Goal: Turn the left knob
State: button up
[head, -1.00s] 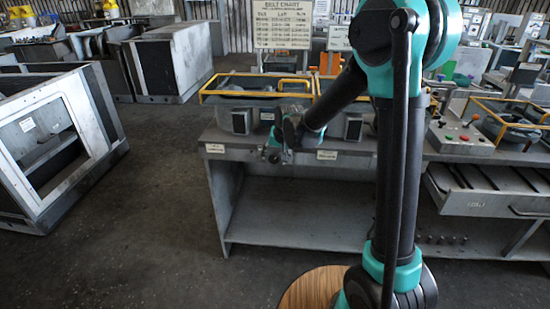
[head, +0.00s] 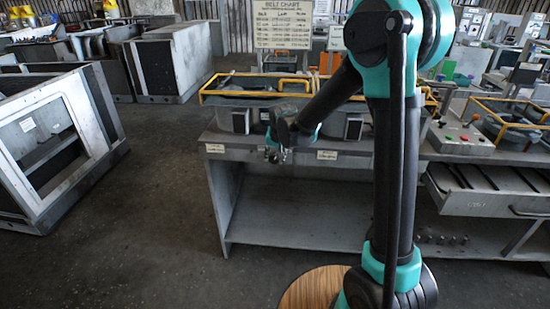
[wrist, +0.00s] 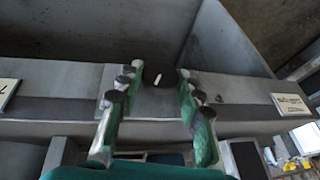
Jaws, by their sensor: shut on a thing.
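A round black knob (wrist: 160,75) with a short white mark sits on the grey bench's front rail in the wrist view. The mark is slightly slanted in the picture. My gripper (wrist: 153,80) has its green fingers with dark tips on both sides of the knob, shut on it. In the head view my gripper (head: 277,154) is at the bench front, between two white labels. The knob is hidden there behind my gripper.
A label (head: 215,148) is left of my gripper and another label (head: 327,155) is right of it. Blower housings with yellow frames (head: 245,90) stand on the bench (head: 225,190). Floor to the left is clear; a grey cabinet (head: 60,140) stands further left.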

jog(key=shift+a+n+h, duration=0.3)
jog(key=shift+h, duration=1.8)
jog(key=o, duration=1.2)
jog(key=shift+c, duration=0.2)
jog(key=v, duration=1.2)
